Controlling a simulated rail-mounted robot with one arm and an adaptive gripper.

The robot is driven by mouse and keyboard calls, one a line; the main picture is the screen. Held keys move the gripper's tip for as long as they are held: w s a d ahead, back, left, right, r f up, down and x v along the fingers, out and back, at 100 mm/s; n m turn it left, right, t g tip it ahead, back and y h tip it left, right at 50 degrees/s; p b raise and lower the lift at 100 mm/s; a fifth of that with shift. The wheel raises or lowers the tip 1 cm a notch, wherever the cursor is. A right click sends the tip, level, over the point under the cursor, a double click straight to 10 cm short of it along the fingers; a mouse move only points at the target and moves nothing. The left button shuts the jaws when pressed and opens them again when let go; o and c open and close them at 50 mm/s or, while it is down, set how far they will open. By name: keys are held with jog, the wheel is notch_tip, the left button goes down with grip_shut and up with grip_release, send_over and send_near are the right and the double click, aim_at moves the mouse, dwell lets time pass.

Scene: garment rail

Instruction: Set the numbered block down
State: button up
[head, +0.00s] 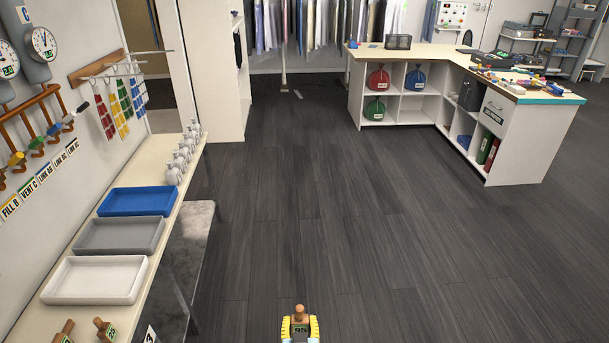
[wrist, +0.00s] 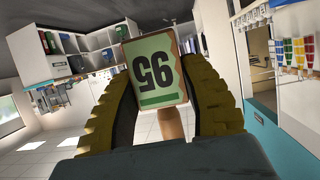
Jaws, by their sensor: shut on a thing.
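My gripper (head: 300,328) shows at the bottom edge of the head view, its yellow ridged fingers on both sides of the numbered block. In the wrist view my gripper (wrist: 160,95) is shut on the numbered block (wrist: 155,72), a green-faced block with dark digits that look like 95, a green bar and a wooden handle. In the head view the block (head: 299,331) is upright, handle up, over the floor and apart from the bench. Two similar wooden-handled blocks, one left (head: 64,331) and one right (head: 105,329), stand at the near end of the left bench.
The left bench (head: 186,195) carries a white tray (head: 95,280), a grey tray (head: 120,235), a blue tray (head: 138,201) and several grey-white bottles (head: 180,160). A white counter (head: 530,140) stands far right. The dark floor (head: 330,220) between is clear.

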aim_at(296, 320)
jog(key=s+r+p, duration=0.4)
jog(key=r+p, duration=0.4)
jog(key=p, duration=0.1)
jog(key=s+d+r+p, duration=0.1)
jog(key=s+r+p, duration=0.3)
jog(key=r+p, duration=0.5)
jog(key=shift+s, duration=0.2)
dwell(1.3)
